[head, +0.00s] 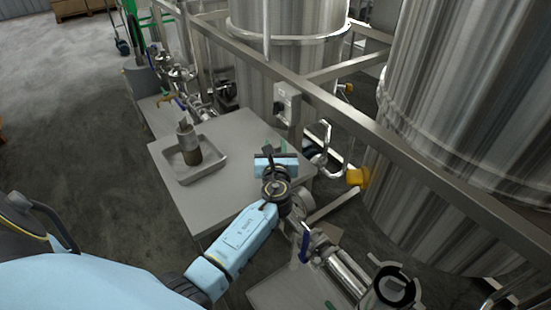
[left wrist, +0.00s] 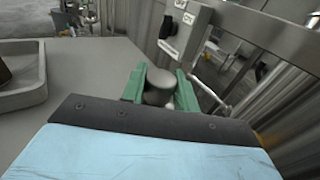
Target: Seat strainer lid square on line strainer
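My left gripper (head: 276,147) is over the right back part of the grey table in the head view, its light blue body hiding most of what is in front of it. In the left wrist view its green fingers (left wrist: 160,88) stand on both sides of a small grey rounded metal piece, which looks like the strainer lid (left wrist: 159,86), and seem to touch it. The lid's underside is hidden. What looks like the line strainer (head: 393,287), a metal body with a round dark-rimmed top, is at the lower right, apart from the gripper. My right gripper is not in view.
A shallow grey tray (head: 204,172) on the table holds an upright metal cylinder (head: 187,142). A pipe (head: 345,272) with a blue-handled valve (head: 304,247) runs to the strainer. A steel rail (head: 395,150) and large tanks (head: 470,130) close off the right side.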

